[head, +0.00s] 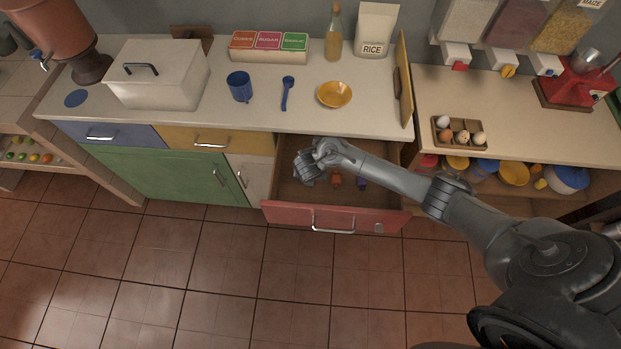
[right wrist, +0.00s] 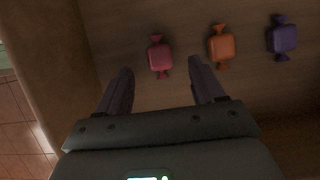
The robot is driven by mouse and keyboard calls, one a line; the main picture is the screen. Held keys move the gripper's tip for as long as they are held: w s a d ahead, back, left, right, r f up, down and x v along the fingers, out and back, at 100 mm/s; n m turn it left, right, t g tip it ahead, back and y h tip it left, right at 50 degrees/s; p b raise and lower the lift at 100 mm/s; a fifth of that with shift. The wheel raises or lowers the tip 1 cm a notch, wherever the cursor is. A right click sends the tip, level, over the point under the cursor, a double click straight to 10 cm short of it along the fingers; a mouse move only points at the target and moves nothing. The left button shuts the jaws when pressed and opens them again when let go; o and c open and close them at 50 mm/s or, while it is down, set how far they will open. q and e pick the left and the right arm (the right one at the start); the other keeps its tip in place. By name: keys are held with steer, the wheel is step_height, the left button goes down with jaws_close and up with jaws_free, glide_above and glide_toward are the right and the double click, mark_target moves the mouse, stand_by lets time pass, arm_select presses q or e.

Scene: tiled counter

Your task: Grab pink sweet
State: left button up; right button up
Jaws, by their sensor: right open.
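The pink sweet (right wrist: 160,57) lies on the wooden floor of the open drawer, in wrapper shape with twisted ends. In the right wrist view it sits just beyond and between the fingertips of my right gripper (right wrist: 160,78), which is open and empty. In the head view my right gripper (head: 308,167) is over the left part of the red-fronted drawer (head: 290,213), and the pink sweet is mostly hidden there. An orange sweet (right wrist: 221,46) lies to its right, close to the right finger. A purple sweet (right wrist: 283,38) lies farther right. My left gripper is not in view.
The drawer's side wall (right wrist: 50,60) is close on the left in the right wrist view. The counter (head: 210,110) above holds a blue mug (head: 240,87), a blue spoon (head: 288,93) and a yellow bowl (head: 334,94). An egg tray (head: 459,132) stands at right.

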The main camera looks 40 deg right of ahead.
steer(key=x, duration=0.1)
steer(key=b+x, duration=0.1)
steer(key=x, duration=0.2)
steer(key=shift+s+a+f, duration=0.1)
steer(key=shift+a, duration=0.2)
steer(key=shift+w+d+f+b, duration=0.2)
steer(key=shift+f+b, duration=0.2)
steer(key=shift+f, duration=0.15)
steer(key=c, duration=1.1)
